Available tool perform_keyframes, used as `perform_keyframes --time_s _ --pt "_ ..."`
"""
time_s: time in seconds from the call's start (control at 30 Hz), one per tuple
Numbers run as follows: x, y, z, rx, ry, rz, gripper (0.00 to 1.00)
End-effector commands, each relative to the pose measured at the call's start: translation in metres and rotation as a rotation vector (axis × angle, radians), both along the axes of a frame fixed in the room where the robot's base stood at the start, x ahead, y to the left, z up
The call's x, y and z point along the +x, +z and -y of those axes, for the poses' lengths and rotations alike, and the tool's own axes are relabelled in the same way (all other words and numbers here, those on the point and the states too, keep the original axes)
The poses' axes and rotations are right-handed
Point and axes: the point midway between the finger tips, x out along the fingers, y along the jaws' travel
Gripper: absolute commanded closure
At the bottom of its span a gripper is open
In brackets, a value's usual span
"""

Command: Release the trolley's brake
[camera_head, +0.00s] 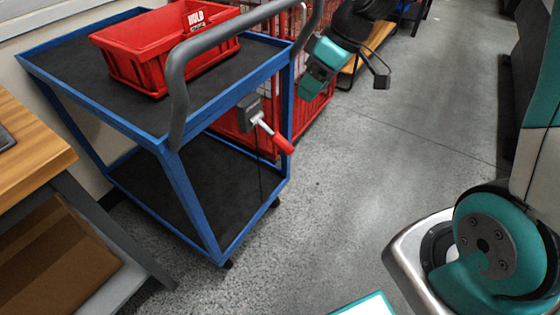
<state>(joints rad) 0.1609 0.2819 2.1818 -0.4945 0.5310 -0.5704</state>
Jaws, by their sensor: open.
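The blue trolley (140,128) stands at the left, with dark upper and lower shelves and a grey push handle (178,85). The brake, a grey housing (249,108) on the trolley's near right side, has a pale lever with a red grip (283,144) that slants down to the right. My gripper (381,80) is up and to the right of the brake, apart from it and empty. Its jaws are open, though only a dark finger part shows clearly; the rest is partly hidden behind my teal wrist.
A red crate (128,59) sits on the trolley's top shelf. A wooden bench (30,142) stands at the left. A red wire cage (312,106) is behind the trolley. The grey floor (340,190) to the right of the trolley is clear.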

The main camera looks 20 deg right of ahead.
Motion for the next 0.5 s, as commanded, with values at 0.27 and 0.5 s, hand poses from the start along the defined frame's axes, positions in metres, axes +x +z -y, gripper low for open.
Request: perform_keyframes --time_s 0.27,0.5 --pt "0.017 -0.041 0.009 -0.001 0.007 0.018 0.46" --pt "0.025 -0.089 -0.013 -0.001 0.008 0.014 0.46"
